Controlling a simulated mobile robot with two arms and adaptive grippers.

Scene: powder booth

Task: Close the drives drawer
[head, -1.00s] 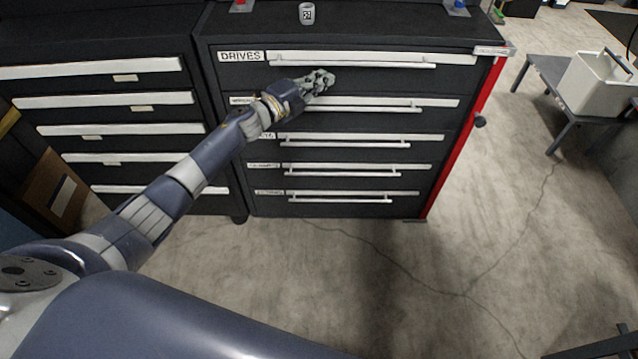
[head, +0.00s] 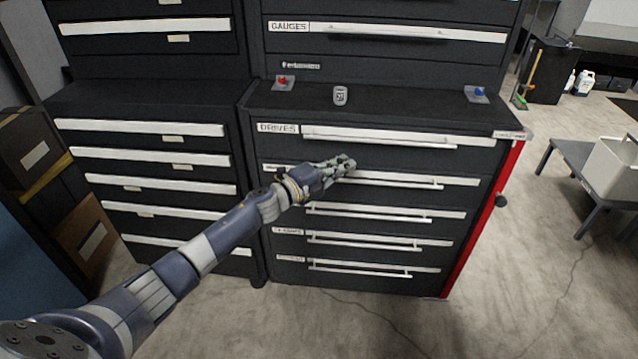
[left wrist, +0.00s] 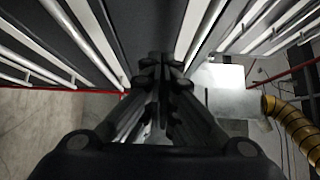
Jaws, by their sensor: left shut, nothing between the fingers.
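The drives drawer (head: 400,156) is the top drawer of the black cabinet with red side trim. Its front carries the label DRIVES (head: 278,128) and a long pale bar handle (head: 380,138). The front looks about flush with the drawers below; I cannot see any clear gap. My left gripper (head: 349,163) is shut and empty, in front of the drawer's lower part, below the handle. I cannot tell whether it touches the front. In the left wrist view its closed fingers (left wrist: 160,72) point along dark drawer fronts with pale handles. My right gripper is not in view.
A small pale cup (head: 340,95), a red item (head: 283,82) and a blue item (head: 478,93) stand on the cabinet top. More drawers lie below. A grey bench (head: 575,165) with a pale bin (head: 615,165) stands at right. The floor in front is clear.

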